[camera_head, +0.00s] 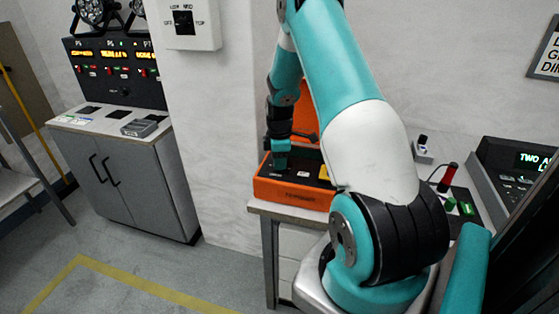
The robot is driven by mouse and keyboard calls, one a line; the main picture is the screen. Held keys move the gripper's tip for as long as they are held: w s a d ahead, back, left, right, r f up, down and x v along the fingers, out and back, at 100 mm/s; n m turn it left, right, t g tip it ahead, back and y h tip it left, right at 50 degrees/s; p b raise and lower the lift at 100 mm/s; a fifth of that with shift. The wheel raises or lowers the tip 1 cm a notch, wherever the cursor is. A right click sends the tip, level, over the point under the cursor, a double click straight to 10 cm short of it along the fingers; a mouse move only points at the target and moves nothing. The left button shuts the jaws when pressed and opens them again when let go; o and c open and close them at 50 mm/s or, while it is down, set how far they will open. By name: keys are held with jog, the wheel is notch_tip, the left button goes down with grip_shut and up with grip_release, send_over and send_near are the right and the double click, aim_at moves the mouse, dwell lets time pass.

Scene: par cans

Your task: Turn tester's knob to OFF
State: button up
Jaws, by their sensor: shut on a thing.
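The tester is an open orange case (290,196) with lettering on its front, on a white table. Its orange lid stands raised behind, partly covered by my arm. My gripper (280,163) points down into the left part of the case, at its dark panel. It is shut on the tester's knob, which the fingers hide. The knob's pointer and any OFF mark cannot be made out. A yellow patch (324,173) shows on the panel to the right of the gripper.
A grey wall box (190,24) with a black selector switch is at upper left. A grey cabinet (125,175) with a lit control panel stands left. A console (515,165) with a green display and a red-topped item (447,178) are right.

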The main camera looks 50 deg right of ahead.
jog(key=shift+d, duration=0.1)
jog(key=o, duration=0.9)
jog(key=shift+o, duration=0.2)
notch_tip(320, 180, up, 18)
jog(key=b, duration=0.1)
jog(key=shift+f+b, duration=0.25)
jog(key=shift+b, duration=0.1)
jog(key=s+a+r+t+y, duration=0.1)
jog(key=a+r, duration=0.1)
jog(key=a, duration=1)
jog(key=s+a+r, duration=0.1)
jog(key=a+r, duration=0.2)
jog(key=a, duration=0.8)
jog(key=s+a+m+g+y, duration=0.1)
jog(key=s+a+m+y, duration=0.1)
jog(key=s+a, duration=1.6)
jog(key=shift+s+a+r+y, duration=0.2)
jog(key=shift+a+y, duration=0.15)
jog(key=shift+y, duration=0.25)
